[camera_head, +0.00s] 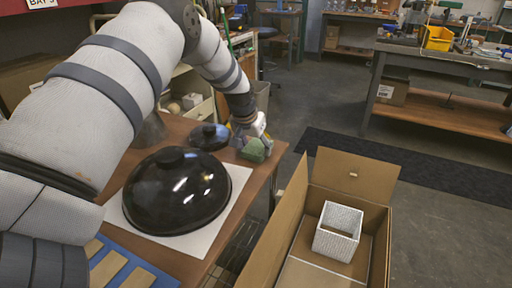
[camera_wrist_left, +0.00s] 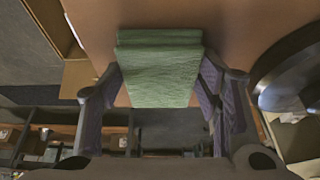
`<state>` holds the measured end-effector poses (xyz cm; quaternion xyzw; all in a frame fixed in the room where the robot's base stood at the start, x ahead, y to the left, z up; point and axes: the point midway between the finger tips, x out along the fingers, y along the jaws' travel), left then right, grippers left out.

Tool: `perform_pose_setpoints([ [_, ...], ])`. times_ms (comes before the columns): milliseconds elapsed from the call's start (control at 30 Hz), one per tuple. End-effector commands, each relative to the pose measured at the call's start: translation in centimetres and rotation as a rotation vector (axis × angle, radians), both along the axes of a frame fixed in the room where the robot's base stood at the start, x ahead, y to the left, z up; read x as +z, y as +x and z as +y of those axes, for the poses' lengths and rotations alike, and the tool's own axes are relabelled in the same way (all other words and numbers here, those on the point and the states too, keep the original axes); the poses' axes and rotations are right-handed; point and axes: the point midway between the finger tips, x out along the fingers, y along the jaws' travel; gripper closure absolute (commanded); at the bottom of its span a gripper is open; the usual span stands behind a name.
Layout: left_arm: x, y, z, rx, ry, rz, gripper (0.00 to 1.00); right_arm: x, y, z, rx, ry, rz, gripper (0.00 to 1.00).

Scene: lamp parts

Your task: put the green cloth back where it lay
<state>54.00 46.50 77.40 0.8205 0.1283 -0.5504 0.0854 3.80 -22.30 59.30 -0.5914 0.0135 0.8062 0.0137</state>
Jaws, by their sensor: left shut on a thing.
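The green cloth (camera_head: 256,151) is a folded block at the right edge of the brown table (camera_head: 284,152), beyond the large black dome. My left gripper (camera_head: 252,139) reaches down on it from above. In the left wrist view, the cloth (camera_wrist_left: 160,72) sits between the two fingers of my left gripper (camera_wrist_left: 163,82), which is shut on it. I cannot tell whether the cloth touches the table top. My right gripper is not in view.
The black dome (camera_head: 177,188) rests on a white mat (camera_head: 236,178). A smaller black disc-shaped part (camera_head: 208,136) lies close left of the gripper. A blue tray (camera_head: 128,266) is in front. An open cardboard box (camera_head: 372,225) with a white square frame (camera_head: 338,230) stands right of the table.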

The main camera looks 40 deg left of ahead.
Motion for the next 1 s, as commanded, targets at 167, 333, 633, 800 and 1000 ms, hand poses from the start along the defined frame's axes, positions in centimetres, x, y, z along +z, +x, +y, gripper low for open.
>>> perform_pose_setpoints([
  [167, 0.0, 0.0, 0.0, 0.000, -0.001, -0.001, 0.65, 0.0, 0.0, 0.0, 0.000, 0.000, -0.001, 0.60],
  [333, -0.2, 0.0, 0.0, 0.000, 0.000, -0.002, 0.24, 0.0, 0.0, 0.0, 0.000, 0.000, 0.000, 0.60],
  [633, -0.1, 0.0, 0.0, 0.000, 0.000, -0.002, 0.22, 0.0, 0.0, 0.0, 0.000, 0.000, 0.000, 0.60],
  [800, 2.6, -0.5, -0.3, -0.002, 0.000, -0.011, 0.22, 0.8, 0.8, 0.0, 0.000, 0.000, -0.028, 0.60],
  [1000, 8.2, -2.5, -0.9, -0.002, 0.001, -0.018, 0.22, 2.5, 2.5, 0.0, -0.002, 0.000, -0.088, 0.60],
])
